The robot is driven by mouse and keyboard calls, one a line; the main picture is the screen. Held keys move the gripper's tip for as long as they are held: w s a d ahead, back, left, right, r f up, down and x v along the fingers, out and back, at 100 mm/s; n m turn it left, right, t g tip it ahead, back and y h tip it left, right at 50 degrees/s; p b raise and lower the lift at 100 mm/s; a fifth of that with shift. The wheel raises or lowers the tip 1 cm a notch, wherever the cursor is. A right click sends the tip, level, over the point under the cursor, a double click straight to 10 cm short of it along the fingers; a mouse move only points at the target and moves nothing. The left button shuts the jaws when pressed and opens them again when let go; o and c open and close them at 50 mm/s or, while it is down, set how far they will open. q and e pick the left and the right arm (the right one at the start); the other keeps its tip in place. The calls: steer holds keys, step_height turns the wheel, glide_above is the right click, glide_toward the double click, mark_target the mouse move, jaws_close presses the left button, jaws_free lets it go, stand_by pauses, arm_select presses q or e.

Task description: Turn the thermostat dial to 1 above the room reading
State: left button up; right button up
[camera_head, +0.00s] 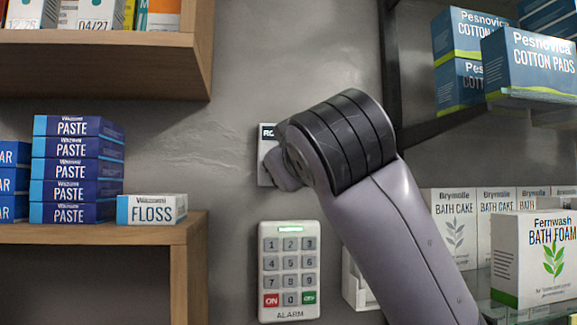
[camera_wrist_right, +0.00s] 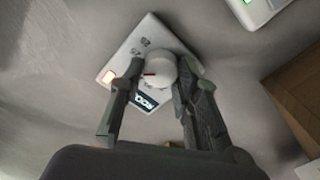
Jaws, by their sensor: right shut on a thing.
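The thermostat (camera_head: 265,172) is a small pale plate on the grey wall, mostly hidden behind my right arm in the head view. The right wrist view shows its plate (camera_wrist_right: 133,43) tilted, with a round white dial (camera_wrist_right: 158,70) bearing a red mark. My right gripper (camera_wrist_right: 160,74) has a finger on each side of the dial and is shut on it. A dark label (camera_wrist_right: 144,103) with part of a word shows upside down below the dial, and a small orange light (camera_wrist_right: 108,75) glows at the plate's corner. The room reading cannot be read. My left gripper is not in view.
An alarm keypad (camera_head: 289,271) with a green light is on the wall just below. A wooden shelf (camera_head: 150,232) with paste and floss boxes is at the left. Glass shelves with cotton pad (camera_head: 530,65) and bath foam boxes (camera_head: 533,262) are at the right.

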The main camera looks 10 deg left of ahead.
steer(key=shift+a+f, duration=0.1)
steer(key=shift+f, duration=0.15)
steer(key=o, duration=1.2)
steer(key=shift+r, duration=0.15)
steer(key=shift+c, duration=0.2)
steer(key=v, duration=1.2)
